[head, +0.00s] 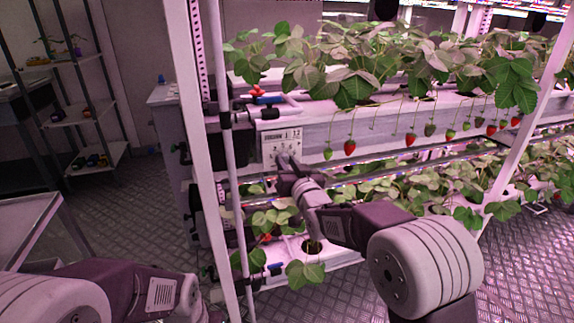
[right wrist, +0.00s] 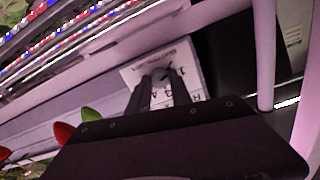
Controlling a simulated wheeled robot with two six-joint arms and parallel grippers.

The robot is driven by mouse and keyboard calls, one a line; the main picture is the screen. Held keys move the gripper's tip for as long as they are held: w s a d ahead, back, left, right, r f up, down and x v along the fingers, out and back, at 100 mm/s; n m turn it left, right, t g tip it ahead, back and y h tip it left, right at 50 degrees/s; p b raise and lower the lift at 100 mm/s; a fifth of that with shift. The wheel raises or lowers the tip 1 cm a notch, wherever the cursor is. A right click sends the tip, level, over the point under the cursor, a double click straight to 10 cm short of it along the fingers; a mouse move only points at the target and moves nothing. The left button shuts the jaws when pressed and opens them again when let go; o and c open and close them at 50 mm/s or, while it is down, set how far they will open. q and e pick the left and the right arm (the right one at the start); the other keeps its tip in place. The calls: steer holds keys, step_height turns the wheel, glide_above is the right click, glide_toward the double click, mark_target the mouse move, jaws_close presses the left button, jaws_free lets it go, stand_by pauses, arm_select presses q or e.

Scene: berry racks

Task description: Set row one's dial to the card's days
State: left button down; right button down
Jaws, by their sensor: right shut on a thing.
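A white panel (head: 293,136) with small dark print is fixed at the left end of the upper row's trough. My right gripper (head: 284,164) reaches up to the panel's lower part and is shut on a dial there; the dial is mostly hidden in the head view. I cannot pick out a separate card with legible days. My left gripper is out of view.
Strawberry plants (head: 350,60) grow along the upper row, with several red and green berries hanging in front. A white upright post (head: 200,170) stands left of the panel. A lower planted row (head: 305,272) lies below my right arm. Open floor shows at left.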

steer(key=m+b, duration=0.1)
steer(key=m, duration=0.2)
steer(key=shift+m, duration=0.4)
steer(key=m, duration=0.3)
steer(key=shift+m+b, duration=0.3)
steer(key=m+b, duration=0.1)
steer(key=m, duration=0.5)
steer(key=shift+m, duration=0.3)
steer(key=c, duration=1.2)
jaws_free()
steer(key=shift+o, duration=0.2)
